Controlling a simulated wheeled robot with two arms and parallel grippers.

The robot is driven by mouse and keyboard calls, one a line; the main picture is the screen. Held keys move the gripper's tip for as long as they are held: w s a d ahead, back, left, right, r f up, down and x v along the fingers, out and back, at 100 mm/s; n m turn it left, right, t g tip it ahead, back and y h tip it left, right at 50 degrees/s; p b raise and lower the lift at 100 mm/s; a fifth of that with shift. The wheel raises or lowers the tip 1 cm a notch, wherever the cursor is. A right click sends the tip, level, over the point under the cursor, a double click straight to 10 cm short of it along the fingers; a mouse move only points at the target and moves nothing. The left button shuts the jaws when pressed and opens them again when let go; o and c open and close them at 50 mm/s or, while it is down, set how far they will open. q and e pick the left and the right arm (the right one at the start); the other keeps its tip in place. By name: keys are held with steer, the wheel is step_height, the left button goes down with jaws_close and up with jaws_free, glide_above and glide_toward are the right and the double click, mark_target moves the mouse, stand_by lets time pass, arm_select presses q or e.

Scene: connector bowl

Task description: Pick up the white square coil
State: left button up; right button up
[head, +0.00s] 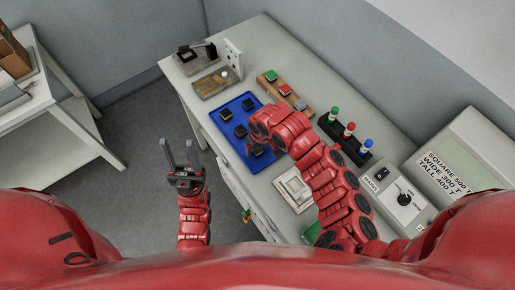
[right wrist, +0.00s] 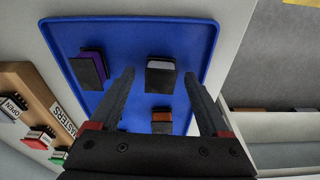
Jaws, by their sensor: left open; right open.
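The blue tray (head: 218,122) lies on the bench with several small dark blocks on it; it fills much of the right wrist view (right wrist: 130,25). There, a dark block with a pale whitish-grey top (right wrist: 160,64) looks like the white square coil. A block with a purple side (right wrist: 91,52) sits to its left, and one with an orange-brown side (right wrist: 161,116) is nearer the gripper. My right gripper (right wrist: 158,76) is open and empty, its fingertips on either side of the pale block; the height gap is unclear. My left gripper (head: 179,153) is open and empty, left of the bench.
A wooden rack (head: 284,90) with coloured blocks stands behind the tray. A black holder (head: 343,140) with green, red and blue topped pieces, a meter box (head: 392,197) and a labelled box (head: 455,165) stand to the right. A fixture (head: 215,82) sits at the back left.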

jaws_close()
steer(key=shift+r, duration=0.1)
stand_by(0.4)
